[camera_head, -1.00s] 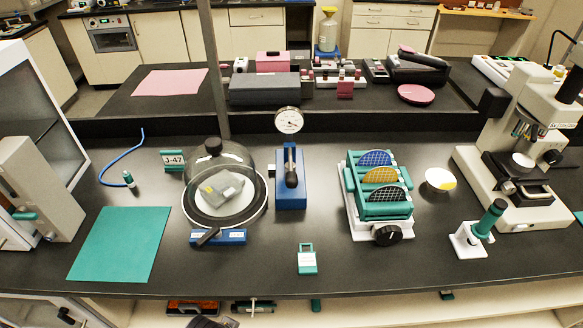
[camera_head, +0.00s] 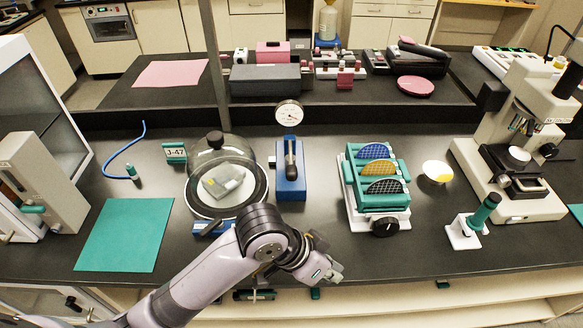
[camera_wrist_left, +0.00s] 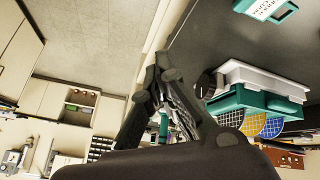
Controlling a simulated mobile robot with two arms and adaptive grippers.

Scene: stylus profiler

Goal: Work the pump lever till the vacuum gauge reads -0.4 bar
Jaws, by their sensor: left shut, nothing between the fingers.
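A glass bell jar (camera_head: 228,160) covers a grey block left of the pump. My left gripper (camera_head: 332,273) is at the bench's front edge, in front of the pump and apart from it. Its fingers also show in the left wrist view (camera_wrist_left: 157,75), shut and empty. My right gripper is not in view.
A teal wafer rack (camera_head: 351,178) stands right of the pump, with a white dish (camera_head: 436,171) and a microscope (camera_head: 521,150) beyond. A teal mat (camera_head: 124,235) and blue hose (camera_head: 117,155) lie at left. A small teal-and-white item (camera_wrist_left: 264,8) shows in the left wrist view.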

